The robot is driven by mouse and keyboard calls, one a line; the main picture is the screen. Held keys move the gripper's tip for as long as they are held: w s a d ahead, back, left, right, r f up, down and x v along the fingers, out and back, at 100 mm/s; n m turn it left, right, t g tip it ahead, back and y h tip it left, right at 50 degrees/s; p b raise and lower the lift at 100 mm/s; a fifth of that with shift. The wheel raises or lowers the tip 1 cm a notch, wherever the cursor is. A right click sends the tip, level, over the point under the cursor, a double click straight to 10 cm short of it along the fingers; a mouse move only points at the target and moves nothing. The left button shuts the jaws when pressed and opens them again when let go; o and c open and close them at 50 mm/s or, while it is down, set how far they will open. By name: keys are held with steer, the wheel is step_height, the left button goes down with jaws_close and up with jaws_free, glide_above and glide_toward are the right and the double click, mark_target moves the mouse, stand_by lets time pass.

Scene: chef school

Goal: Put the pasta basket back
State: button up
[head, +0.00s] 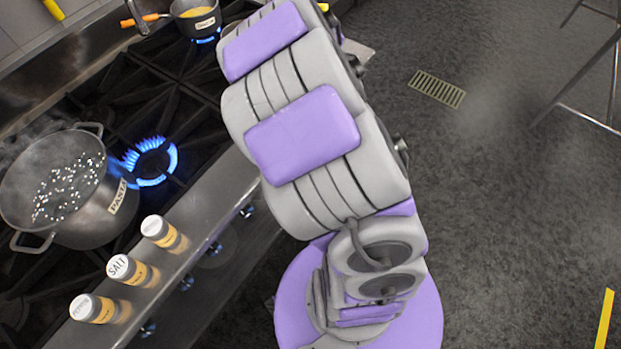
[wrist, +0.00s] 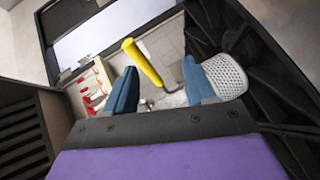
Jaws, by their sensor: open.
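The pasta basket, a pale perforated bowl (wrist: 226,77), shows in the wrist view just right of my right finger. A yellow handle (wrist: 142,62) shows between my fingers, tilted; I cannot tell whether it joins the basket. My gripper (wrist: 160,68) has two blue fingers spread apart, with nothing clamped between them. In the head view the gripper is hidden behind my arm. A grey pot labelled PASTA (head: 118,197) stands on the stove at the left, its water bubbling. No basket is visible in that pot.
A small pot (head: 195,18) with an orange handle stands at the back of the stove (head: 165,95). A blue flame (head: 150,162) burns beside the pasta pot. Several shakers (head: 133,270) line the stove's front ledge. Open floor (head: 500,210) lies right, with a stool's legs (head: 590,75) beyond.

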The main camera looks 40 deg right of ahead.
steer(key=s+a+m+g+y, duration=0.3)
steer(key=s+a+g, duration=0.4)
steer(key=s+a, duration=0.7)
steer(key=s+a+m+g+y, duration=0.4)
steer(key=s+a+g, duration=0.3)
steer(key=s+a, duration=0.7)
steer(key=s+m, duration=0.1)
steer(key=s, duration=0.7)
steer(key=shift+s+a+m+g, duration=0.2)
steer(key=shift+a+m+g, duration=0.1)
steer(key=shift+a+m, duration=0.1)
